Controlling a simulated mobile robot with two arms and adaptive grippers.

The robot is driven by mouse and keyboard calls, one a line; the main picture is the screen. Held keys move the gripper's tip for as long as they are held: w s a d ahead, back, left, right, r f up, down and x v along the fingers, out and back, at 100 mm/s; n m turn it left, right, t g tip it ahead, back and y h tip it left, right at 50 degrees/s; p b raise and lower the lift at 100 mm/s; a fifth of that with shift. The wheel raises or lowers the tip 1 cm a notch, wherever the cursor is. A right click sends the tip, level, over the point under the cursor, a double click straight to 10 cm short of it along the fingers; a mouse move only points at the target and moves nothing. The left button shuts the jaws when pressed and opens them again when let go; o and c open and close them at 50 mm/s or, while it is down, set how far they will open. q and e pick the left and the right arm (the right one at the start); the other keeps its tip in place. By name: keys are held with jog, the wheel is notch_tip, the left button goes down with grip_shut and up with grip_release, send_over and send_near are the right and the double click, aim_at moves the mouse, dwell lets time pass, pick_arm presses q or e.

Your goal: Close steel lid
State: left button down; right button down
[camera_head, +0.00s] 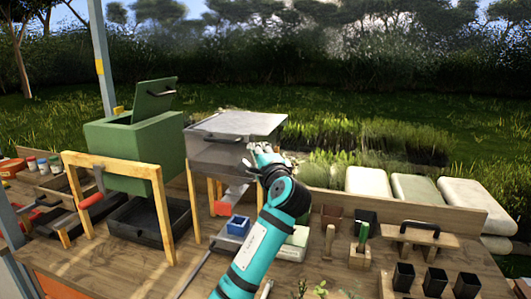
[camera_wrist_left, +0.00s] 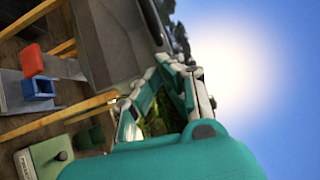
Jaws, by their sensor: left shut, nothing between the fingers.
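The steel box (camera_head: 215,155) stands on a wooden frame in the middle of the head view. Its grey lid (camera_head: 245,122) lies nearly level over the top, with a dark handle (camera_head: 222,137) on the near side. I cannot tell if a thin gap remains under it. My left gripper (camera_head: 260,155) is shut and empty, at the near right corner of the box, just below the lid's edge. In the left wrist view, the gripper fingers (camera_wrist_left: 172,70) are beside the grey steel box (camera_wrist_left: 108,40); contact is unclear. My right gripper is in neither view.
A green box (camera_head: 133,150) with its lid (camera_head: 155,98) raised stands to the left on a wooden frame. A blue bin (camera_head: 238,225) and a red one (camera_head: 232,199) are below the steel box. Pots and a wooden tool rack (camera_head: 415,235) are at the right.

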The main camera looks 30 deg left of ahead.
pick_arm(q)
jog(key=shift+s+a+r+p, duration=0.15)
jog(key=shift+a+p, duration=0.1)
jog(key=shift+a, duration=0.55)
jog(key=shift+s+a+r+p, duration=0.1)
jog(key=shift+a+p, duration=0.15)
jog(key=shift+a, duration=0.5)
jog(key=shift+f, duration=0.1)
jog(key=a, duration=0.2)
jog(key=s+a, duration=0.1)
jog(key=a, duration=0.1)
jog(key=shift+a+p, duration=0.2)
jog(key=shift+p, duration=0.1)
